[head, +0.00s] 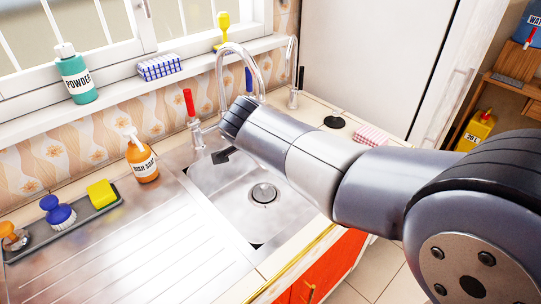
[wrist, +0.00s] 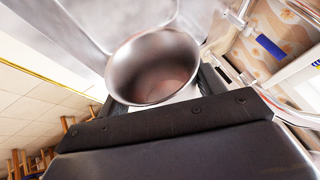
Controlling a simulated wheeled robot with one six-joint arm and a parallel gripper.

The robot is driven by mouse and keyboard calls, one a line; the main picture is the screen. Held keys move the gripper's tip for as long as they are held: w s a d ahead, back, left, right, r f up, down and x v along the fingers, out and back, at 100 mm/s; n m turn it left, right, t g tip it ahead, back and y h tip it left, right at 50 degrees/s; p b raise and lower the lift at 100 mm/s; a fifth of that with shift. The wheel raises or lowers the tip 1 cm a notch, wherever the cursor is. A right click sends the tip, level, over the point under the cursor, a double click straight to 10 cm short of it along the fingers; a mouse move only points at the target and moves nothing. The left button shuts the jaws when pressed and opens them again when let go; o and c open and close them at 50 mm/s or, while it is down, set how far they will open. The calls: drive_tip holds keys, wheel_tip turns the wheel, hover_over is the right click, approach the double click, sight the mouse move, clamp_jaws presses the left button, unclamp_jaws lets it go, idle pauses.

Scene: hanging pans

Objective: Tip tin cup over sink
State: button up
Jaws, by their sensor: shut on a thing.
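In the wrist view my gripper (wrist: 158,97) is shut on the tin cup (wrist: 118,68), a round metal cup whose open mouth faces the camera. The inside looks brownish; I cannot tell whether that is liquid or reflection. The steel sink (head: 285,226) with its round drain (head: 264,194) lies below my arm in the head view. There my forearm reaches across the basin's back right part, and the cup is hidden. A dark piece near the basin's back left corner may be part of my gripper. The wrist view is strongly rolled, so the cup's exact tilt is unclear.
The curved tap (head: 227,62) rises just behind my wrist, with a red handle (head: 190,102) at its left. An orange dish soap bottle (head: 142,160) stands left of the basin. A tray (head: 78,218) holds brushes and a yellow sponge. The ribbed drainboard (head: 140,250) is clear.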

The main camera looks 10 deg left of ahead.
drive_tip(key=shift+s+a+t+h+b, duration=0.25)
drive_tip(key=shift+t+h+b, duration=0.3)
drive_tip(key=shift+b, duration=1.2)
drive_tip(key=shift+r+t+b, duration=0.3)
drive_tip(key=shift+t+b, duration=0.05)
drive_tip(key=shift+b, duration=0.2)
